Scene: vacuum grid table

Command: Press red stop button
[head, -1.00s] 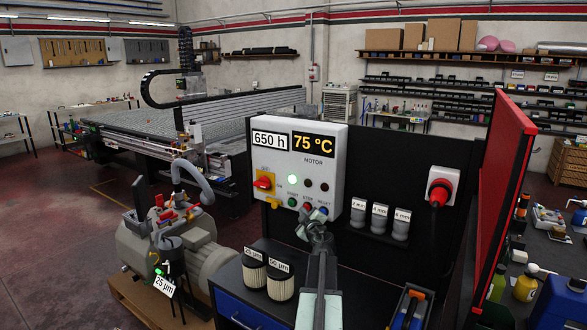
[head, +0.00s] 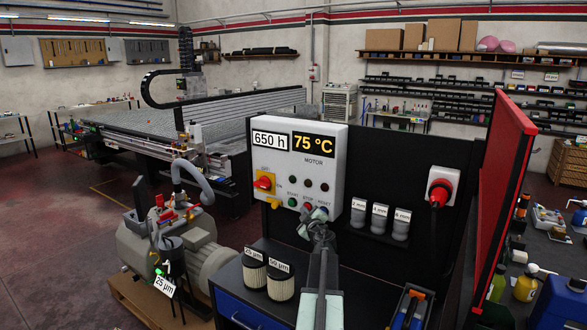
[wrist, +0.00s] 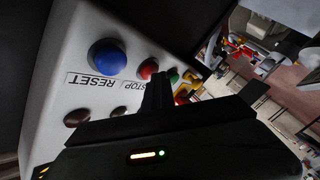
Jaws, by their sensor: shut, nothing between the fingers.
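The grey-white control box (head: 334,165) stands behind the bench, with a row labelled START, STOP and RESET. The red stop button (wrist: 148,68) shows in the wrist view between the blue reset button (wrist: 107,57) and the green start button (wrist: 173,75). In the head view the stop button (head: 307,206) is partly hidden by my gripper (head: 313,214). My gripper is shut and empty. In the wrist view its dark fingertips (wrist: 158,80) overlap the edge of the red button. I cannot tell whether they touch it. The indicator lamp (head: 292,180) above START is dark.
A red rotary switch on a yellow plate (head: 264,183) is at the box's left. Two labelled filters (head: 281,281) stand on the bench below. A pump (head: 190,255) stands at left.

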